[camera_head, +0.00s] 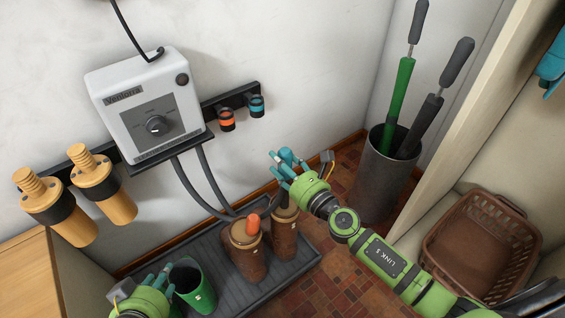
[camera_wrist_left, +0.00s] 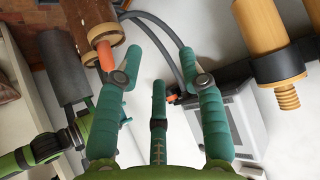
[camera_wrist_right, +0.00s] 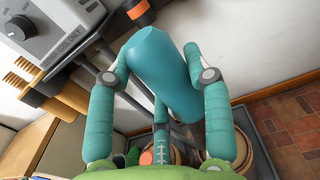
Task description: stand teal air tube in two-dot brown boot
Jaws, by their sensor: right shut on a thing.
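My right gripper (camera_head: 285,165) is shut on the teal air tube (camera_wrist_right: 165,70), which is tilted between its fingers; the tube's top also shows in the head view (camera_head: 287,155). It is above the right brown boot (camera_head: 284,238). The other brown boot (camera_head: 246,255) stands beside it, with an orange tube (camera_head: 253,223) upright in it. Small pale marks show on the boots, too small to count as dots. My left gripper (camera_wrist_left: 158,60) is open and empty, near the green boot (camera_head: 194,288).
The boots stand on a dark ribbed tray (camera_head: 225,265). A white control box (camera_head: 150,105) with grey hoses hangs above, beside a rail with orange (camera_head: 227,119) and teal (camera_head: 257,106) ringed holders. A grey bin (camera_head: 380,180) and brown basket (camera_head: 478,245) stand right.

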